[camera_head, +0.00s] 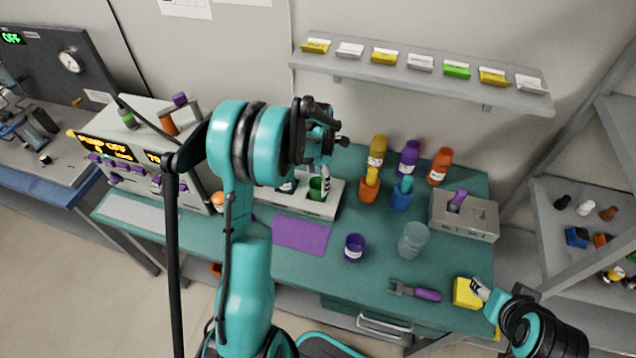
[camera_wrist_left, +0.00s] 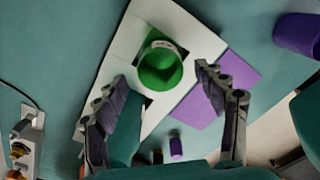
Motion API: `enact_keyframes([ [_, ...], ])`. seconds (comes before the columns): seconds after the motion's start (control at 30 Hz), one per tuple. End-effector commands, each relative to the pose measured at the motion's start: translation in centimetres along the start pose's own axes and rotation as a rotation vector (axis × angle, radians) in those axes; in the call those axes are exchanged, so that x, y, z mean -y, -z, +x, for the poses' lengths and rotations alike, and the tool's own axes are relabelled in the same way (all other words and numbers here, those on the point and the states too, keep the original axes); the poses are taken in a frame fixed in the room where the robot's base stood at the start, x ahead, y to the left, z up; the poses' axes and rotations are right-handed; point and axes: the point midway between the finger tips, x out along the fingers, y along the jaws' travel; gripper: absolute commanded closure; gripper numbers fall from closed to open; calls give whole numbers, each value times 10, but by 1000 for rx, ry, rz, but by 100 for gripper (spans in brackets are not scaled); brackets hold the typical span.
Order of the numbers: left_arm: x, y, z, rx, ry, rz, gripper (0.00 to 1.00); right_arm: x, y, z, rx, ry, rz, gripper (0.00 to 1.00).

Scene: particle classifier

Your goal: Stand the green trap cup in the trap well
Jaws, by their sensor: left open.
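The green trap cup (camera_head: 318,189) is at the right part of a pale grey block on the table. In the left wrist view the cup (camera_wrist_left: 163,66) is open towards me, with a white label on its rim. It sits at a dark square opening in the pale block (camera_wrist_left: 121,52), which looks like the trap well; how deep it sits is unclear. My left gripper (camera_wrist_left: 161,75) is open above the block, its fingers apart on either side of the cup's near side. My right gripper (camera_head: 482,291) is at a yellow block (camera_head: 466,292); its grip is unclear.
A purple mat (camera_head: 300,235) lies in front of the pale block. A purple cup (camera_head: 355,247), a clear beaker (camera_head: 413,240) and a purple-handled tool (camera_head: 415,290) stand or lie to the right.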

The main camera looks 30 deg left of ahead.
Motion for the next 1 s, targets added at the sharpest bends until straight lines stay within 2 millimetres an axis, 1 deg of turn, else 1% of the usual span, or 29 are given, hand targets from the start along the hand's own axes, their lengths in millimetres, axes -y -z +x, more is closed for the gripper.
enact_keyframes([
  [0.03,0,0,-16,0,0,0,29,0,4,-5,0,0,0,47],
  [0.2,0,0,-49,0,0,0,29,0,8,-11,0,0,0,47],
  [0.3,0,0,-62,0,0,0,29,0,10,-14,0,0,0,47],
  [0.43,2,0,-73,2,-3,15,29,0,10,-15,0,0,0,47],
  [0.53,12,0,-87,17,-21,115,29,0,10,-15,0,0,0,47],
  [0.57,18,0,-94,25,-32,169,29,0,10,-15,0,0,0,47],
  [0.67,44,4,-121,56,-88,429,29,0,10,-14,0,0,0,47],
  [0.7,57,6,-132,68,-118,557,29,0,10,-14,0,0,0,47],
  [0.77,77,11,-148,81,-170,761,29,0,10,-14,0,0,0,47],
  [0.8,90,15,-158,85,-208,896,29,0,10,-14,0,0,0,47],
  [0.87,110,22,-169,85,-268,1099,29,0,10,-14,0,0,0,47],
  [0.9,123,27,-176,81,-310,1233,29,0,10,-14,0,0,0,47],
  [0.97,143,35,-183,67,-375,1432,29,0,10,-14,0,0,0,47],
  [1.0,155,41,-186,52,-422,1564,29,0,10,-14,0,0,0,47],
])
